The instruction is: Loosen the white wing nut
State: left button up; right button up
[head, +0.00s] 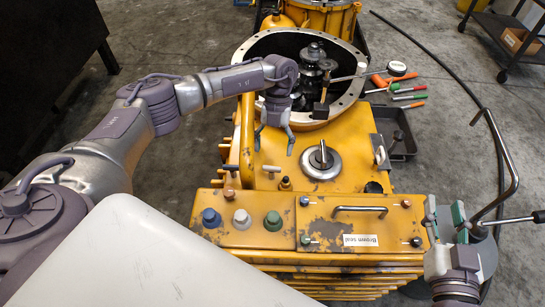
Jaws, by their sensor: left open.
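A white knob-like fastener (242,219) sits on the yellow housing's front panel, between a blue one (211,217) and a green one (272,221). It is the only clearly white fastener there; its wings cannot be made out. My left gripper (274,147) points down over the housing, behind the white fastener and apart from it. Its fingers are spread and empty. My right gripper (447,222) is at the lower right beside the housing, with green-padded fingers apart and nothing seen between them.
Two small T-handles (271,168) stand near my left gripper. A silver round cap (321,160) and a black bar handle (360,209) are to the right. The round opening behind holds dark gears (313,58). Screwdrivers (409,97) lie at right.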

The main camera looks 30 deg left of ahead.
pick_arm(q)
jog(key=shift+v, duration=1.25)
